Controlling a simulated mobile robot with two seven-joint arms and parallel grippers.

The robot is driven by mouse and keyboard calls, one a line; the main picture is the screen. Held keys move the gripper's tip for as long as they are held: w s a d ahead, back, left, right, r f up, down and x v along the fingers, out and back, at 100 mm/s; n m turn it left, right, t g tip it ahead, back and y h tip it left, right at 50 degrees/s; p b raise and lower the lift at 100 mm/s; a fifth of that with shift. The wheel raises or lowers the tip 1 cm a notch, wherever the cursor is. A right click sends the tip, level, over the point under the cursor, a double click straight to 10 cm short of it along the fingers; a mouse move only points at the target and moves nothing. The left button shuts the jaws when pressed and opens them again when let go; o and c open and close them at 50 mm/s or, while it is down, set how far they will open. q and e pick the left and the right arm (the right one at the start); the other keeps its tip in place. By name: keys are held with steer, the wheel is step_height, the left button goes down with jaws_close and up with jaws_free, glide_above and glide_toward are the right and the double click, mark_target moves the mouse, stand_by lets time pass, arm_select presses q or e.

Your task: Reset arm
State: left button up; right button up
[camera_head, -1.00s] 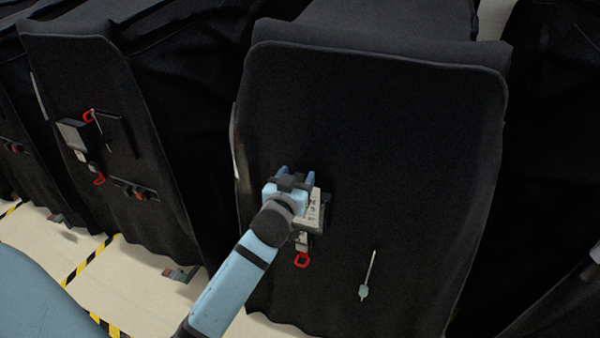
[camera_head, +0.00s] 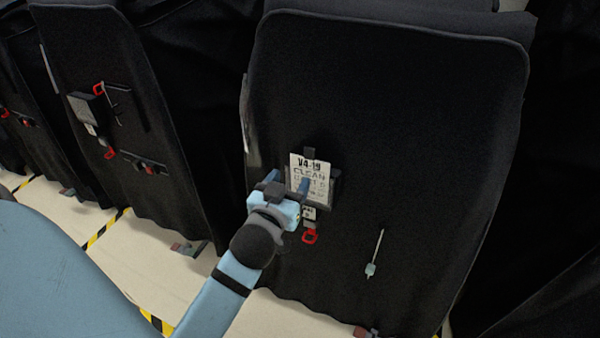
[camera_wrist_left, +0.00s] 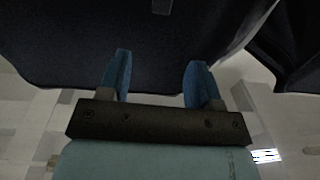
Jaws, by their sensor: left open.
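My left gripper (camera_head: 288,184) is in front of the black covered cart (camera_head: 400,130), beside and partly over the lower left of a white card (camera_head: 310,172). The card reads "V4", "CLEAN" and hangs in a holder on the cover. In the left wrist view my left gripper (camera_wrist_left: 158,80) shows two blue fingers held apart with nothing between them. The dark lower edge of a cover lies beyond the fingertips there. Whether the fingers touch the cover cannot be told. My right gripper is not in view.
Below the card hangs a red clip (camera_head: 310,237). A thin tool with a pale end (camera_head: 371,269) hangs on the cover to the right. Another covered cart (camera_head: 90,50) stands at left. Pale floor with yellow-black tape (camera_head: 100,235) shows between the carts.

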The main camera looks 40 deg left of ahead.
arm_select(q)
steer(key=s+d+f+m+g+h+p, duration=0.6)
steer(key=s+d+f+p, duration=0.5)
steer(key=f, duration=0.6)
steer(key=s+d+h, duration=0.2)
steer(key=shift+s+f, duration=0.15)
steer(key=shift+s, duration=0.25)
stand_by(0.9)
